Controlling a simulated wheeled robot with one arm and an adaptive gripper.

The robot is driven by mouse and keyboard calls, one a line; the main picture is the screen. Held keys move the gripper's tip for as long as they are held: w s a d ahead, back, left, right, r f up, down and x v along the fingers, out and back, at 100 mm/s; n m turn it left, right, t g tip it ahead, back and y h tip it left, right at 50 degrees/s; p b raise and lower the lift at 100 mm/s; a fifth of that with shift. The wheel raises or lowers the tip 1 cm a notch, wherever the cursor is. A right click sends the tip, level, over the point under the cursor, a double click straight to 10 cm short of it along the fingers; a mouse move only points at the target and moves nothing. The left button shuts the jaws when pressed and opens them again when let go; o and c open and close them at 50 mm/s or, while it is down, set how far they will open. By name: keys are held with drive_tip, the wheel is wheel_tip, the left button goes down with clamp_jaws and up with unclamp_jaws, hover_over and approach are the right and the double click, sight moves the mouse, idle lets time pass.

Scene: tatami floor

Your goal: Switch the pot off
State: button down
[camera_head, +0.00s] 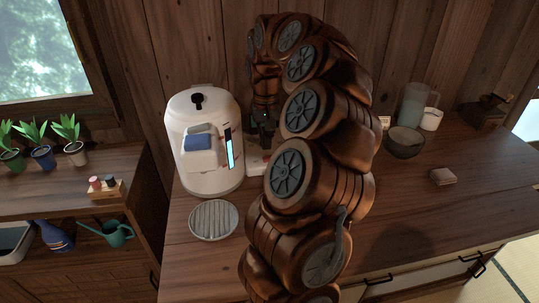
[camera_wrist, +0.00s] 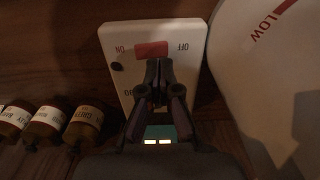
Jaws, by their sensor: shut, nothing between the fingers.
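The white pot (camera_head: 207,180) stands on the wooden counter at left of centre, with a black knob on its lid and a lit strip on its front. Its curved side, marked LOW in red, fills the right of the wrist view (camera_wrist: 285,75). Beside it is a white switch plate (camera_wrist: 180,32) with a red switch (camera_wrist: 151,49) between the words ON and OFF, which read upside down. My gripper (camera_wrist: 158,64) is shut and empty, its tips just in front of the red switch; I cannot tell whether they touch. It hides the plate's lower part.
Several brown labelled jars (camera_wrist: 82,125) lie left of the plate. A round slatted grey tray (camera_head: 213,220) sits before the pot. A dark bowl (camera_head: 404,142), a clear pitcher (camera_head: 412,104) and a small block (camera_head: 443,176) stand right of my arm. The right front counter is mostly clear.

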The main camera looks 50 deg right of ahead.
sight(266, 158)
drive_tip(key=shift+r+p, duration=0.5)
drive_tip(key=shift+r, duration=1.15)
